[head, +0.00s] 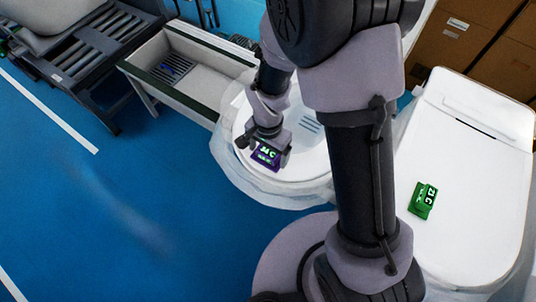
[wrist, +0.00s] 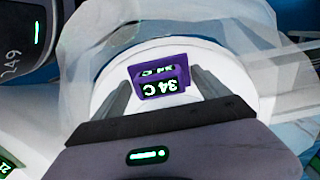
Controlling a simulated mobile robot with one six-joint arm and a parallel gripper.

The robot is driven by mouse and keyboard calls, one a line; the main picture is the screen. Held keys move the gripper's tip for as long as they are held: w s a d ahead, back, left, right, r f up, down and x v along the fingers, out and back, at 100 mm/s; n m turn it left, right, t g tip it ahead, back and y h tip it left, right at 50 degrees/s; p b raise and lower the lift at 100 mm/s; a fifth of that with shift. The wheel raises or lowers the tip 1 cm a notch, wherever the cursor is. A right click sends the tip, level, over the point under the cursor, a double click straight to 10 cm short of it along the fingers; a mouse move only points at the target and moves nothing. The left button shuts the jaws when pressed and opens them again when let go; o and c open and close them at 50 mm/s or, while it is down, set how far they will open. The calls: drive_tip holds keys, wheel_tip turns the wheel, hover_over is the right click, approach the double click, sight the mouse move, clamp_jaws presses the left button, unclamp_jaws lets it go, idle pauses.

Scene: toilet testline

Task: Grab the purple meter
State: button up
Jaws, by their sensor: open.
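The purple meter (head: 265,157) is a small box with a lit display, on the round white surface of a plastic-wrapped toilet unit (head: 312,163). In the wrist view the purple meter (wrist: 160,84) shows "34 C" upside down. My gripper (head: 268,140) is right at the meter in the head view. In the wrist view my gripper (wrist: 160,76) is open, with one finger on each side of the meter. A narrow gap shows on either side, and I cannot tell whether either finger touches it.
A green meter (head: 423,203) lies on a white toilet lid (head: 465,170) at the right. A grey trough (head: 185,75) stands at the back left, beside dark slatted racks (head: 95,50). Brown boxes (head: 470,35) stand at the back right. The blue floor (head: 110,200) at the left is clear.

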drive_tip(key=c, duration=1.8)
